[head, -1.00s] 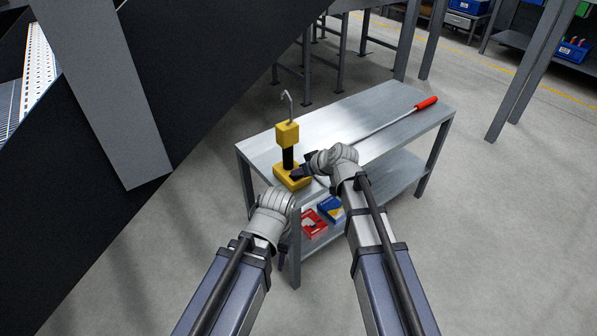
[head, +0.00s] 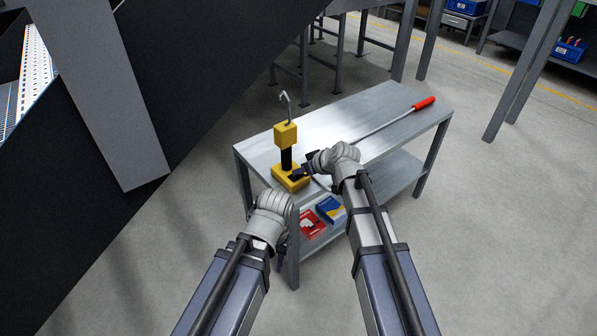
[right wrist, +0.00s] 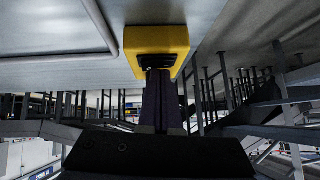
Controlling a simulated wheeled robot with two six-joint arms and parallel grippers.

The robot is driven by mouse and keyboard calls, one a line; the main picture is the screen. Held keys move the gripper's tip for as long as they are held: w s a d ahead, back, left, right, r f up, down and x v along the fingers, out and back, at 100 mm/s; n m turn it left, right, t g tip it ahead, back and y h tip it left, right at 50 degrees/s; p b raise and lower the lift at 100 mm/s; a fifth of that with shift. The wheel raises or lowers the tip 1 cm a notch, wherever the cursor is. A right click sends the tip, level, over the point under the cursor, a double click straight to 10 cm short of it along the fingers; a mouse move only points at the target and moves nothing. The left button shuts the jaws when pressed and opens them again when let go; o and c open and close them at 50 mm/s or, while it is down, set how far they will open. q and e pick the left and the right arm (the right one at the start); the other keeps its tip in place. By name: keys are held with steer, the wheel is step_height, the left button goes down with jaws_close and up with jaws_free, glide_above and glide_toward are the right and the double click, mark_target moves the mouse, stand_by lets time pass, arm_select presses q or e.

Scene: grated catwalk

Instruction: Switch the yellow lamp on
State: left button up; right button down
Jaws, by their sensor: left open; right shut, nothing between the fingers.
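The yellow lamp (head: 286,136) stands upright on the near left part of a metal table. It has a yellow block head with a metal hook on top, a black stem and a square yellow base. No glow shows on it. My right gripper (head: 295,175) is shut and empty, its dark fingertips at the right side of the lamp's base. In the right wrist view the shut fingers (right wrist: 159,75) point at a black patch on the yellow base (right wrist: 157,40); I cannot tell whether they touch. My left gripper (head: 282,247) is low at the table's front left, mostly hidden by its wrist.
The metal table (head: 375,110) holds a long rod with a red handle (head: 424,103) behind my right wrist. Its lower shelf carries a red box (head: 311,225) and a blue box (head: 330,209). A dark slanted structure (head: 190,60) fills the upper left. Floor right of the table is clear.

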mark_target(298, 180)
steer(key=shift+a+r+p, duration=0.1)
steer(key=shift+r+p, duration=0.6)
steer(key=shift+r, duration=0.05)
step_height(298, 180, up, 3)
steer(key=p, duration=0.3)
steer(key=shift+s+a+r, duration=0.1)
steer(key=shift+s+a, duration=0.05)
steer(key=s+a+p+v, duration=0.1)
steer(key=p+v, duration=0.5)
steer(key=v, duration=0.3)
steer(key=shift+s+p, duration=0.25)
steer(key=shift+p, duration=0.05)
steer(key=shift+d, duration=0.1)
